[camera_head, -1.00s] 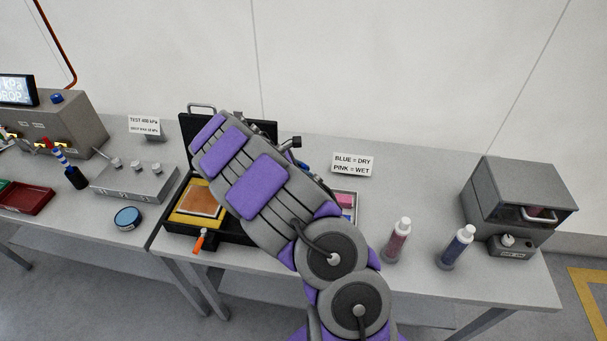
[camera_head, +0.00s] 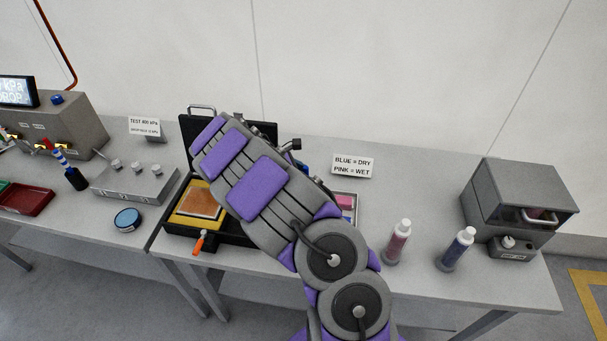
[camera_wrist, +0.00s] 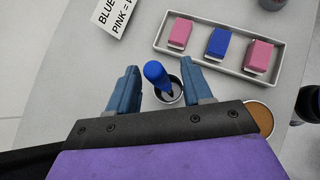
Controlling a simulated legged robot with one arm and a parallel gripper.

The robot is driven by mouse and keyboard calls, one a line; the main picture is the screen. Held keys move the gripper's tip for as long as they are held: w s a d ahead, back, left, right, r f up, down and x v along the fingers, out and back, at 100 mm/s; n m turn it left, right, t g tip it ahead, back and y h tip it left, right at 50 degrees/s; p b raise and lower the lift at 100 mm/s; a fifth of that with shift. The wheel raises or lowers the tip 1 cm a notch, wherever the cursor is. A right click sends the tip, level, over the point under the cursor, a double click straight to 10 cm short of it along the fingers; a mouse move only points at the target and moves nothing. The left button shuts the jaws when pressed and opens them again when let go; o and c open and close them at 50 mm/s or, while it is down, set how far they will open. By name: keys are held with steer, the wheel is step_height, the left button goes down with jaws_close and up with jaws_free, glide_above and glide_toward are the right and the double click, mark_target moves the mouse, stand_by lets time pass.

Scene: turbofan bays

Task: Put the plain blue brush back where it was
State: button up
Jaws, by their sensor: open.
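In the wrist view, a plain blue brush (camera_wrist: 156,76) stands tilted in a small round grey cup (camera_wrist: 168,92), its blue end up. My gripper (camera_wrist: 160,82) is open, with one finger on each side of the brush and cup. Gaps show between the fingers and the brush. The brush's lower end is inside the cup. In the head view, my arm hides my gripper and the cup. Another brush, with a blue-and-white striped handle (camera_head: 62,158), stands in a dark pot (camera_head: 76,179) at the left.
A tray (camera_wrist: 237,68) holds two pink blocks and a blue block. A sign (camera_head: 352,166) reads BLUE = DRY, PINK = WET. A round brown-topped container (camera_wrist: 259,119) is right of my gripper. Two bottles (camera_head: 397,241) (camera_head: 457,248) stand at the bench's right.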

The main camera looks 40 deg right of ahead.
steer(key=p+v, duration=0.2)
steer(key=v, duration=0.8)
steer(key=s+a+r+m+y, duration=0.1)
steer(key=s+a+r+m, duration=0.1)
steer(key=s+r+m, duration=0.4)
steer(key=s+a+r+m+y, duration=0.1)
steer(key=s+a+m+y, duration=0.1)
steer(key=s+a, duration=0.5)
steer(key=s+a+r+m+t+y, duration=0.1)
steer(key=s+a+m+y, duration=0.2)
steer(key=s+a, duration=0.4)
steer(key=s+a+r+m+y, duration=0.2)
steer(key=s+a, duration=0.5)
steer(key=s, duration=0.9)
steer(key=shift+a+m+y, duration=0.25)
steer(key=shift+m+y, duration=0.05)
steer(key=shift+y, duration=0.1)
